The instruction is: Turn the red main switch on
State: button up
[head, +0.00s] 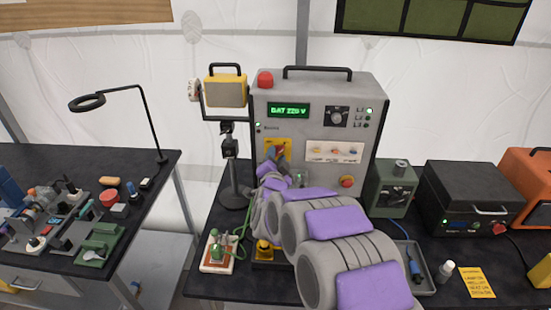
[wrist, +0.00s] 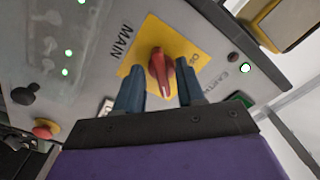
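The red main switch (wrist: 161,70) is a rotary knob on a yellow plate (wrist: 190,50) marked MAIN, on the front of a grey power unit (head: 338,88). The knob's white-marked end points toward the bottom of the wrist view. In the head view my gripper (head: 272,168) is in front of the yellow plate (head: 284,145) and partly hides the knob. In the wrist view my gripper (wrist: 160,88) is open, with one blue finger on each side of the knob. The right finger looks close to the knob; contact cannot be told.
The unit's green display (head: 289,110) is lit. A red button (head: 347,182) sits low on its right, and a yellow lamp (head: 225,92) stands left. A green box (head: 392,187) and black case (head: 470,197) stand right. A cluttered left table (head: 160,170) is separated by a gap.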

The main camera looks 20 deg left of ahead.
jog(key=shift+s+r, duration=0.1)
jog(key=p+v, duration=0.1)
jog(key=v, duration=1.6)
jog(key=shift+p, duration=0.35)
jog(key=s+d+f+n+g+h, duration=0.1)
jog(key=s+d+n+g, duration=0.1)
jog(key=s+d+g, duration=0.35)
jog(key=s+d+n+g, duration=0.2)
jog(key=s+d+g, duration=0.1)
jog(key=d, duration=0.6)
jog(key=s+d+f+n+g+h, duration=0.1)
jog(key=s+d+n+g, duration=0.1)
jog(key=s+d+g, duration=0.35)
jog(key=s+d+r+g+h, duration=0.2)
jog(key=s+d+g, duration=0.3)
jog(key=s+d, duration=1.1)
jog(key=s+h, duration=0.1)
jog(key=s, duration=0.1)
jog(key=shift+s+d+r+h, duration=0.2)
jog(key=shift+s+d+h, duration=0.05)
jog(key=shift+s+h, duration=0.05)
